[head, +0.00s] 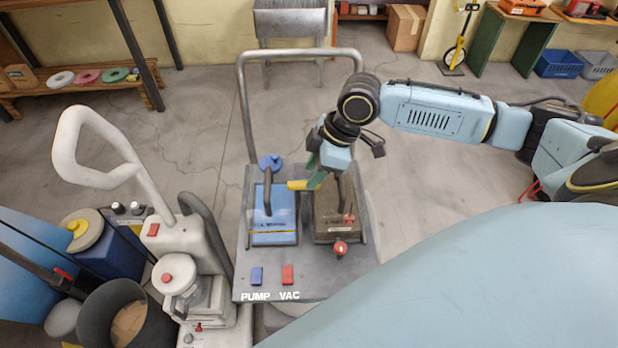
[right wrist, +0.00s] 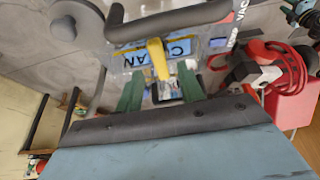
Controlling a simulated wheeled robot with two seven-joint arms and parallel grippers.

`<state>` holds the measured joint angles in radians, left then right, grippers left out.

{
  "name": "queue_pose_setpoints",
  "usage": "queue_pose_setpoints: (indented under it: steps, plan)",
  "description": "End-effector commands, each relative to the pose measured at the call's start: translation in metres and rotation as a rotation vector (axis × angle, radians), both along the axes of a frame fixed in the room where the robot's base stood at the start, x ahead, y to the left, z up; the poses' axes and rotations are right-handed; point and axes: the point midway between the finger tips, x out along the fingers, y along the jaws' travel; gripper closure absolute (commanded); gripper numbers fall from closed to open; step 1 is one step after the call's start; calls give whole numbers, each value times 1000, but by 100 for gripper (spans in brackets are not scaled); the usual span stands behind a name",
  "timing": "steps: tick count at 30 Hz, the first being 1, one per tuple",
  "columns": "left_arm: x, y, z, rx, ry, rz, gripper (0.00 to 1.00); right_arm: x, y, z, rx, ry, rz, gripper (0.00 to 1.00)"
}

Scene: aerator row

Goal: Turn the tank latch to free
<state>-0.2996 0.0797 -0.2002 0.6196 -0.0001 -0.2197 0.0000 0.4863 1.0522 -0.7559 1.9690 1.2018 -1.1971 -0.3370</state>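The yellow latch (head: 298,185) is a short bar on the cart, at the inner edge of the blue tank (head: 272,222) beside the brown tank (head: 326,215). In the right wrist view the latch (right wrist: 158,60) stands out in front of the blue, partly hidden label (right wrist: 180,47). My right gripper (head: 315,180) is at the latch's right end in the head view. In the right wrist view its two green fingers (right wrist: 158,87) are apart, with the latch's near end in line with the gap. I cannot tell whether they touch it. My left gripper is not in view.
The grey cart (head: 268,290) has a tall push handle (head: 243,95), blue and red switches (head: 287,275), and a red knob (head: 340,247). A white floor machine (head: 180,240) stands close on its left. Open floor (head: 420,190) lies to the right.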

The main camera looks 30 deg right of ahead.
Motion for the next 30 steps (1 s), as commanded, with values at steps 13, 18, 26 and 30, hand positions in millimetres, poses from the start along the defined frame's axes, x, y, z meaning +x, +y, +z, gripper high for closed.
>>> queue_pose_setpoints:
  steps: [13, 18, 26, 30]
  plan:
    - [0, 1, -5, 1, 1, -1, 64, 6, 9, -26, -1, -1, 1, 62]
    - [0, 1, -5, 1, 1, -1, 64, 6, 9, -26, -1, -1, 1, 67]
    - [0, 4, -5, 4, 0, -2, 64, 6, 9, -26, -1, -1, 1, 100]
    - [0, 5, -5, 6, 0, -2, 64, 6, 9, -26, 0, -1, 2, 100]
